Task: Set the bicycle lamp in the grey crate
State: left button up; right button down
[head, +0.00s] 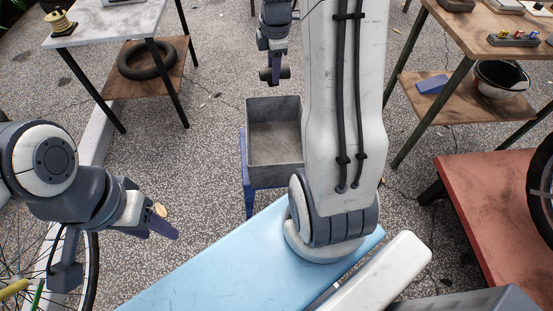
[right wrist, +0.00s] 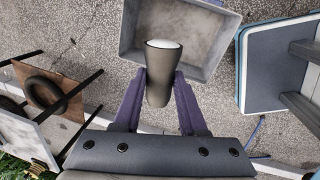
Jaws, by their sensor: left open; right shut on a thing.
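The grey crate (head: 275,163) stands on a blue stand in the middle of the head view, and its inside looks empty. It also shows in the right wrist view (right wrist: 213,73). My right gripper (head: 274,62) is shut on the bicycle lamp (head: 284,72), a dark tapered cylinder with a pale lens. The lamp appears just past the crate's far rim in the head view. In the right wrist view the lamp (right wrist: 157,78) sits between both fingers, and its lens end overlaps the crate. My left gripper (head: 158,222) is open at the left, away from the crate.
A light blue surface (head: 220,260) lies in front of the crate. A table with a tyre (head: 150,60) on its lower shelf stands at the far left. A wooden table with a bowl (head: 500,78) below and a red bench (head: 490,195) are at the right. Open floor surrounds the stand.

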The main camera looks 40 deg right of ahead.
jog(key=s+f+b, duration=0.2)
jog(key=f+b, duration=0.3)
jog(key=f, duration=0.4)
jog(key=s+d+f+m+b, duration=0.1)
jog(key=f+b, duration=0.4)
jog(key=f, duration=0.5)
jog(key=s+f+m+b, duration=0.1)
jog(key=s+f+b, duration=0.2)
jog(key=f, duration=0.7)
jog(key=shift+d+f+b, duration=0.15)
jog(key=shift+d+b, duration=0.2)
jog(key=shift+b, duration=0.85)
jog(key=shift+f+b, duration=0.9)
jog(key=shift+f, duration=1)
jog(key=shift+f, duration=0.2)
jog(key=shift+c, duration=2.3)
grip_release()
jog(key=shift+r, duration=0.15)
